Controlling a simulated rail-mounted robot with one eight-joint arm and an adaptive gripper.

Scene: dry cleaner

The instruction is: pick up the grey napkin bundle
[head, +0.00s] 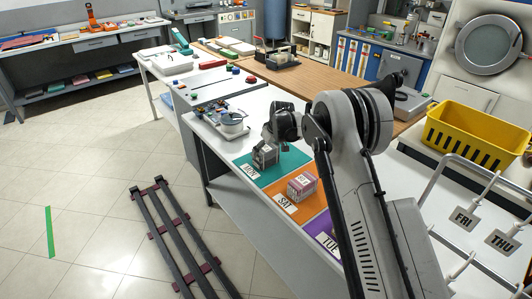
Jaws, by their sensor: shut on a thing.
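The grey napkin bundle (265,156) is a small block with a pale label on top, at the teal mat (273,172) marked MON on the white table. My gripper (270,143) reaches down over the bundle from above and is shut on it. The fingertips are small and partly hidden. I cannot tell whether the bundle touches the mat or is just above it.
A second bundle (302,187), grey and reddish, sits on the orange mat (283,204) marked SAT. A purple mat (322,236) marked TUE lies nearer, partly behind my arm. A tray (207,118) stands beyond the teal mat. A yellow basket (470,128) is at right.

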